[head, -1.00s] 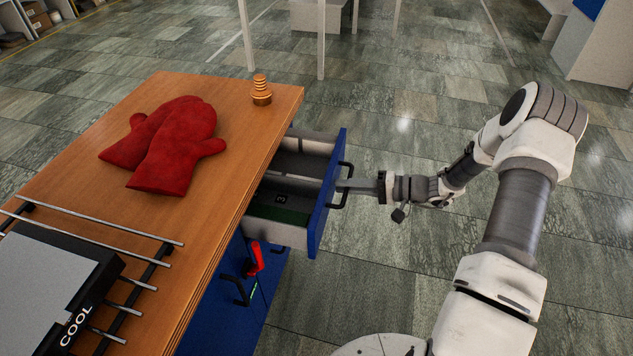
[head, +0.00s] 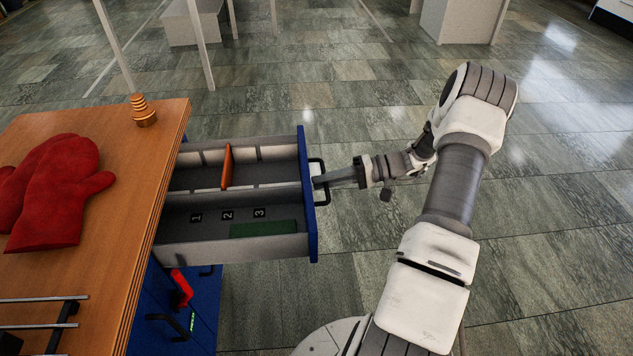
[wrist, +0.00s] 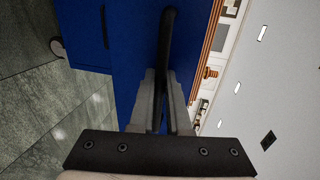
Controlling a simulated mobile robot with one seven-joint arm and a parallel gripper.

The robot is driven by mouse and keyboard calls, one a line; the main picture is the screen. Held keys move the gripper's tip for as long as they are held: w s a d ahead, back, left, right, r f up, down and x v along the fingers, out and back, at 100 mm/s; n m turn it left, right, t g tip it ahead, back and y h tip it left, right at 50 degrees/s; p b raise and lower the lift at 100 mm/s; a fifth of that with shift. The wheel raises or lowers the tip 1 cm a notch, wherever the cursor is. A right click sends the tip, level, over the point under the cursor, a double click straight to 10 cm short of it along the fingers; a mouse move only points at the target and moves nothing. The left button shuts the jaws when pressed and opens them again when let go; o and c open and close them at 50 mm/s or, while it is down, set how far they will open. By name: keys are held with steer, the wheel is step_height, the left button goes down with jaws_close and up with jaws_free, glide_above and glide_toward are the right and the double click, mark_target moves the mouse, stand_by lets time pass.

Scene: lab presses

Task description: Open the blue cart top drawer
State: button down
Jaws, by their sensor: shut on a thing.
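The blue cart (head: 205,300) has a wooden top, and its top drawer (head: 309,225) is pulled well out to the right. The drawer's grey inside shows an orange divider, slots marked 1, 2 and 3, and a green patch. My gripper (head: 322,182) is shut on the black drawer handle (head: 323,165) on the blue front. In the wrist view the fingers (wrist: 163,100) close around the handle (wrist: 168,45), which runs up between them; the exact contact is partly hidden by the fingers.
Red oven mitts (head: 55,190) and a small copper-coloured stepped piece (head: 143,110) lie on the wooden top (head: 120,220). A lower drawer has a black handle (head: 167,322) and a red item (head: 181,288) near it. The tiled floor (head: 560,200) on the right is clear.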

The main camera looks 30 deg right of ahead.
steer(key=c, duration=1.2)
jaws_free()
steer(key=shift+d, duration=0.1)
steer(key=p+v, duration=0.2)
steer(key=v, duration=1.5)
steer(key=shift+d, duration=0.15)
